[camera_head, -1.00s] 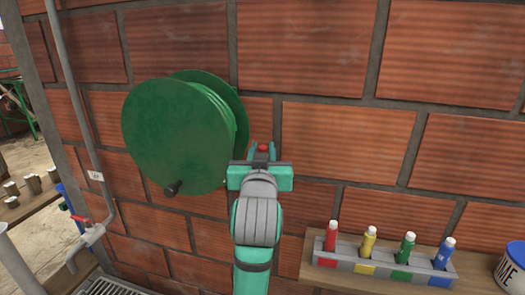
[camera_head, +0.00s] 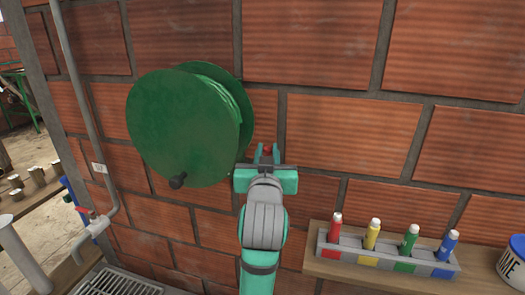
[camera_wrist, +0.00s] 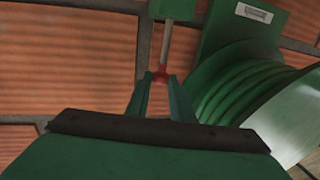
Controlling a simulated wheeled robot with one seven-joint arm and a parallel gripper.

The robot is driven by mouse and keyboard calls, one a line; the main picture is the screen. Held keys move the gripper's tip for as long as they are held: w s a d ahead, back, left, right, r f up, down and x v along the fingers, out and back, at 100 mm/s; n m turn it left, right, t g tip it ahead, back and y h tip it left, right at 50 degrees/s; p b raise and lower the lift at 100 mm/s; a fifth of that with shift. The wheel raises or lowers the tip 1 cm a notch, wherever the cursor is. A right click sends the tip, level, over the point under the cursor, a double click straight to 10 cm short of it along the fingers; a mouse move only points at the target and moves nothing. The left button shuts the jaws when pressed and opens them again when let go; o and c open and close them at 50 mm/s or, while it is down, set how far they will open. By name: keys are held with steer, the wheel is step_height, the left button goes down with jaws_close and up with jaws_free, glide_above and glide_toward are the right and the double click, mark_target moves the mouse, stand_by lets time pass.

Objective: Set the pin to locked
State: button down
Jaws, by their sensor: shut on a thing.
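The pin shows in the wrist view as a pale metal rod (camera_wrist: 165,45) with a red end (camera_wrist: 161,77). The rod runs up to a green block (camera_wrist: 176,9) beside the green reel (camera_wrist: 240,75). My gripper (camera_wrist: 161,82) is shut on the red end, one finger on each side. In the head view my gripper (camera_head: 267,150) is right of the reel (camera_head: 180,125), close to the brick wall, with a bit of red between its fingers. The rod and block are hidden from the head view.
A pipe with a red-handled tap (camera_head: 95,228) runs down the left. A brick wall (camera_head: 320,90) stands behind.

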steer(key=c, duration=1.5)
jaws_free()
steer(key=shift+f, duration=0.2)
steer(key=shift+c, duration=0.2)
steer(key=s+a, duration=0.1)
steer(key=s, duration=0.9)
steer(key=shift+s+a, duration=0.15)
steer(key=shift+s, duration=0.25)
steer(key=s+a+f+n, duration=0.1)
steer(key=s+f, duration=0.2)
steer(key=f, duration=0.8)
steer(key=s+f+g+y, duration=0.1)
steer(key=s+f, duration=0.3)
steer(key=f, duration=0.6)
steer(key=s+a+f+n, duration=0.1)
steer(key=s+f, duration=0.2)
steer(key=f, duration=0.8)
steer(key=s+a+f, duration=0.1)
steer(key=s+f, duration=0.2)
steer(key=s, duration=0.6)
steer(key=s+f+g, duration=0.1)
steer(key=s+f, duration=0.3)
steer(key=s, duration=0.6)
steer(key=s+a+f+y, duration=0.1)
steer(key=s+f, duration=0.2)
steer(key=s, duration=0.7)
steer(key=shift+s+a+f+m, duration=0.2)
steer(key=shift+a+f+m, duration=0.05)
steer(key=shift+a+m, duration=0.1)
